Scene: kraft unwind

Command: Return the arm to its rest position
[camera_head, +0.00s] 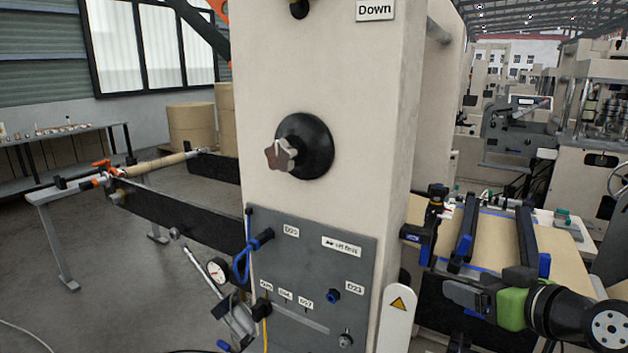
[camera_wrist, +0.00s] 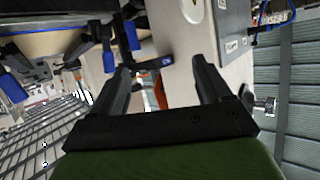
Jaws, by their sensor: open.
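My gripper (camera_head: 462,296) shows at the lower right of the head view, at the end of my black and green wrist. It points left, toward the cream machine column (camera_head: 330,200). In the wrist view my gripper (camera_wrist: 160,85) has its two dark fingers spread apart. Nothing is between the fingers. In the head view the gripper is right of the column and of the white warning plate (camera_head: 398,318), apart from them as far as I can tell. Most of my arm is outside the head view.
The column carries a black knob (camera_head: 304,146) and a grey panel (camera_head: 310,270) with blue and yellow hoses. Black bars with blue ends (camera_head: 466,232) cross a brown web behind my gripper. Open floor (camera_head: 120,290) lies at the left, by a metal stand (camera_head: 50,235).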

